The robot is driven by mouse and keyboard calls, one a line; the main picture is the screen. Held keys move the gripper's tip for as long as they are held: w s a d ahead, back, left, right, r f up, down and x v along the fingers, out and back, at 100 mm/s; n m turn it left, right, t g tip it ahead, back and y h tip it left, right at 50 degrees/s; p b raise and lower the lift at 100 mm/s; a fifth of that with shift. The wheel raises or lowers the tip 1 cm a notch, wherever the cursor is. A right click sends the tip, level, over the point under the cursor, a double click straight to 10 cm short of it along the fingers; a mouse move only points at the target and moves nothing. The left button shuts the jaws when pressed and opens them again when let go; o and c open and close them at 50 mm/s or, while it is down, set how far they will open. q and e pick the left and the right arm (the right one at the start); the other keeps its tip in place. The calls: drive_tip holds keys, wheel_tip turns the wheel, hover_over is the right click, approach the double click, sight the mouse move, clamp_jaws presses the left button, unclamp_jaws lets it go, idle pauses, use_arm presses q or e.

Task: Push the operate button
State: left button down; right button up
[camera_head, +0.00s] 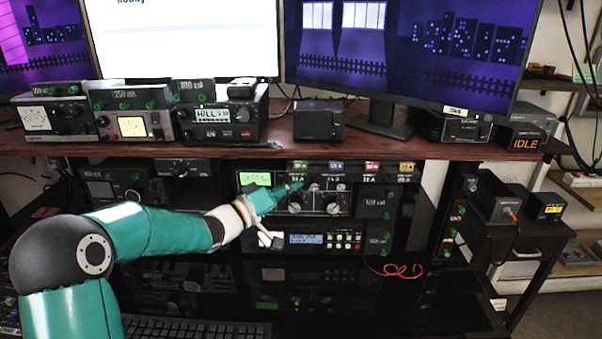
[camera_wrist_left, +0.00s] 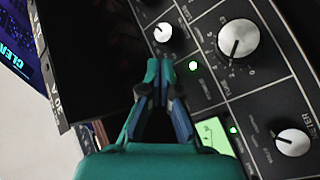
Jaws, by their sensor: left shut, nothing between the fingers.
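The tuner (camera_head: 355,177) is a dark panel under the wooden shelf, with knobs and a lit green meter (camera_head: 257,180). My left gripper (camera_head: 294,187) is in front of its upper left part, fingers together and empty. In the left wrist view the closed fingertips (camera_wrist_left: 160,68) show beside the tuner panel (camera_wrist_left: 265,85), with a large white knob (camera_wrist_left: 238,38), smaller knobs and the green meter (camera_wrist_left: 213,133) around. No button marked operate is readable. I cannot tell whether the fingertips touch the panel. My right gripper is out of view.
A unit with a blue display and several buttons (camera_head: 318,240) sits just below the tuner. The wooden shelf (camera_head: 365,146) with radios overhangs it. A keyboard (camera_head: 195,329) lies in front. A red cable (camera_head: 398,270) hangs at the right.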

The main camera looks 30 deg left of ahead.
use_arm(q)
drive_tip(key=shift+s, duration=0.1)
drive_tip(key=shift+s+d+b, duration=0.3)
drive_tip(key=shift+s+d, duration=0.25)
drive_tip(key=shift+s, duration=0.25)
drive_tip(key=shift+s+d+b, duration=0.35)
drive_tip(key=shift+s+d, duration=0.15)
drive_tip(key=shift+s, duration=0.35)
drive_tip(key=shift+s+d+b, duration=0.3)
drive_tip(key=shift+s+d, duration=0.25)
drive_tip(key=shift+s, duration=0.25)
